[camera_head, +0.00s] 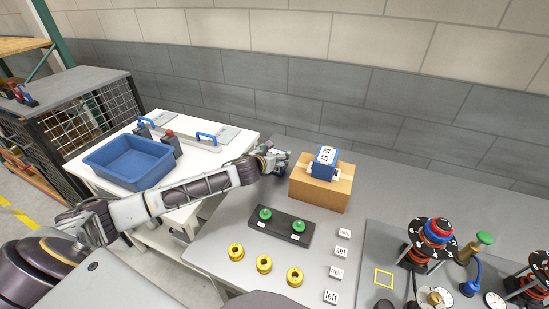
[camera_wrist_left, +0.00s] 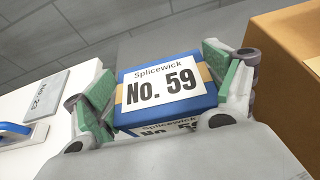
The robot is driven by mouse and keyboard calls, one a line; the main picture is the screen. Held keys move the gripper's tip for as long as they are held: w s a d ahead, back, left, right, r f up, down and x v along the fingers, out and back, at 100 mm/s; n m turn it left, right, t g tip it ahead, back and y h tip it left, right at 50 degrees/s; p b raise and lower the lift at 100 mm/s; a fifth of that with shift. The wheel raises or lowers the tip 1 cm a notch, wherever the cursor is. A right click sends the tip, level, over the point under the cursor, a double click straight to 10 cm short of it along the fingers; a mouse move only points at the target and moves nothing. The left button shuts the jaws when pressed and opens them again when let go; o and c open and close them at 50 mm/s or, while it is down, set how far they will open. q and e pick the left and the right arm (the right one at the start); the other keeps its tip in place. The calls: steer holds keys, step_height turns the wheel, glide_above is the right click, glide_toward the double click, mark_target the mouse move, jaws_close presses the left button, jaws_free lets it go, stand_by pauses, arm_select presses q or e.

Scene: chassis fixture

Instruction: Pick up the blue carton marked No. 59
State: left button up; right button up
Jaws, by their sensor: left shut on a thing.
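The blue carton marked No. 59 (camera_wrist_left: 162,92) shows in the left wrist view, with a white "Splicewick" label and a tan band. It sits between the green-padded fingers of my left gripper (camera_wrist_left: 165,88), which is shut on it. In the head view my left gripper (camera_head: 272,160) is just left of a brown box (camera_head: 319,193), and the carton is mostly hidden by the fingers there. My right gripper is not in view.
Another blue carton (camera_head: 326,155) with a white label stands on the brown box. A blue bin (camera_head: 129,162) is on the white table (camera_head: 215,152) at left. Green knobs on a black block (camera_head: 280,229), yellow rings (camera_head: 264,264) and a fixture (camera_head: 436,236) occupy the grey bench.

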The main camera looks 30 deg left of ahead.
arm_select(q)
step_height(320, 180, up, 9)
steer(key=shift+f+p, duration=0.15)
steer(key=shift+p, duration=0.2)
steer(key=shift+f, duration=0.1)
stand_by(0.6)
